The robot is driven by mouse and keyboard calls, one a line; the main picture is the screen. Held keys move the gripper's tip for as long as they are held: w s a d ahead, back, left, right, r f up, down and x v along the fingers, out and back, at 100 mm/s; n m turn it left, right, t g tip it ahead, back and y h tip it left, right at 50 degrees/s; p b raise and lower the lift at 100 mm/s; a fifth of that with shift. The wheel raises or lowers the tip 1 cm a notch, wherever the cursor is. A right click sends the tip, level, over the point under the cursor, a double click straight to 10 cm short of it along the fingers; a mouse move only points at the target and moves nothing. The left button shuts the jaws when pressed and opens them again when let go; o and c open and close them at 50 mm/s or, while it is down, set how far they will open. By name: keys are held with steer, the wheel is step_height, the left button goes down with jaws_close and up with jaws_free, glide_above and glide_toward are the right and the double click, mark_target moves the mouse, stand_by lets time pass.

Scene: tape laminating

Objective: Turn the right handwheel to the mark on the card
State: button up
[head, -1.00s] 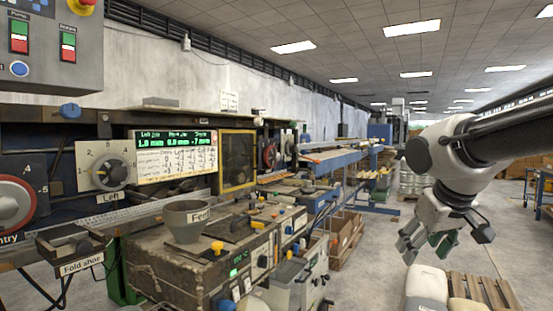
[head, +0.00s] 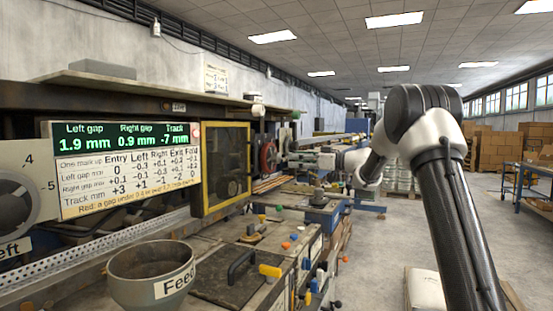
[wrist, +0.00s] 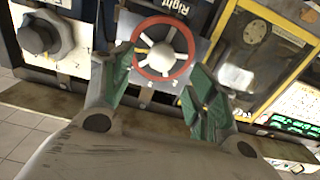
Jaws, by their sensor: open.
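The right handwheel (wrist: 163,47) has a red rim, light spokes and a pale hub, on a plate labelled "Right" in the wrist view. In the head view it shows side-on (head: 268,158), beyond the yellow-framed window. My gripper (wrist: 160,62) is open, its green-padded fingers spread toward either side of the wheel. In the head view my gripper (head: 297,161) is close in front of the wheel; I cannot tell whether it touches. The card (head: 125,180) lists marks below a green display (head: 125,137) reading left gap 1.9 mm, right gap 0.9 mm, track -7 mm.
The yellow-framed window (head: 222,168) stands beside the wheel. A grey knob (wrist: 40,37) is on its other side in the wrist view. A grey "Feed" bowl (head: 152,272) and the cluttered bench lie nearer. Open floor (head: 365,250) is at right.

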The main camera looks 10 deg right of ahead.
mark_target(280, 158)
steer(key=x, duration=0.7)
steer(key=shift+w+a, duration=0.15)
steer(key=shift+a, duration=0.2)
steer(key=c, duration=1)
steer(key=shift+c, duration=0.2)
